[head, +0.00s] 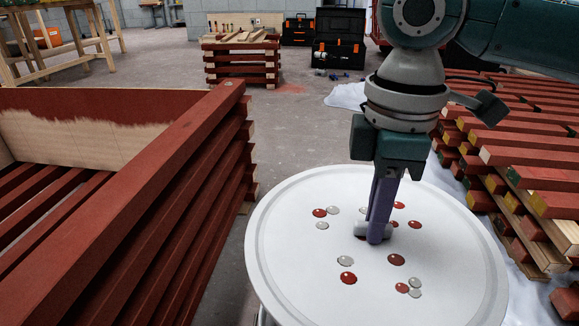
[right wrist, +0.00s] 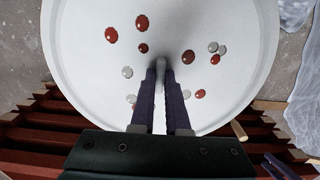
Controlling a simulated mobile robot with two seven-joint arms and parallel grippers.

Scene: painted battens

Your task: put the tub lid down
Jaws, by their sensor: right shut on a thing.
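The tub lid (head: 295,262) is a large white disc with a raised rim, spotted with red and grey paint drips. It also shows in the right wrist view (right wrist: 85,85). My right gripper (head: 378,235) points down at its middle. Its purple fingers are shut on the lid's small grey handle (right wrist: 161,68). The lid looks about level.
A tall red batten stack (head: 190,175) stands close on the left. Another batten stack (head: 535,165) lies on the right, beside a pale sheet (head: 347,95). A smaller stack (head: 240,62), toolboxes (head: 338,40) and a wooden bench (head: 70,50) are farther back. Grey floor (head: 290,140) lies clear beyond the lid.

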